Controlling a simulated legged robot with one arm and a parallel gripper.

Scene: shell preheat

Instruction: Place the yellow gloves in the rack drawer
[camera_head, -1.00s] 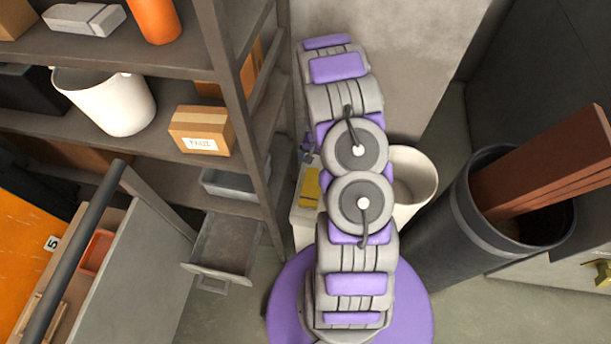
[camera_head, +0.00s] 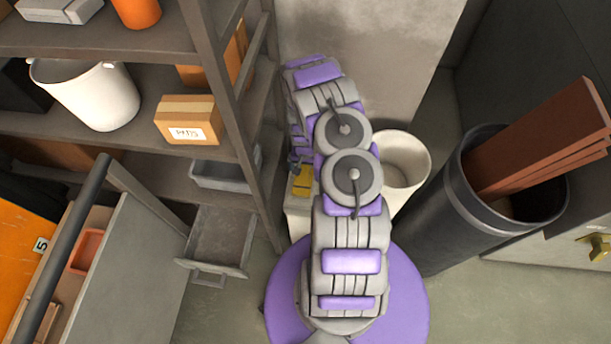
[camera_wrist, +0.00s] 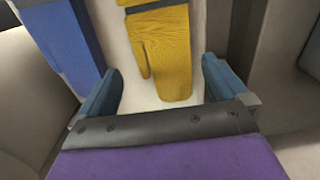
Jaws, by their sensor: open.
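The yellow gloves (camera_head: 302,183) lie on top of a white box-like stand behind my arm, partly hidden by it. In the wrist view the yellow gloves (camera_wrist: 165,55) lie between and ahead of my two blue fingers, with a dark band across them near the top. My gripper (camera_wrist: 160,88) is open, its fingers on either side of the near glove end, with nothing held. My gripper also shows small in the head view (camera_head: 297,165), close by the gloves. The rack drawer (camera_head: 220,243) is pulled out at the bottom of the rack and looks empty.
The shelf rack (camera_head: 228,120) stands left of my arm, with a carton (camera_head: 187,120) and a white bucket (camera_head: 95,97). A white bin (camera_head: 404,160) and a dark bin with brown planks (camera_head: 455,220) stand right. A blue object (camera_wrist: 62,40) is left of the gloves.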

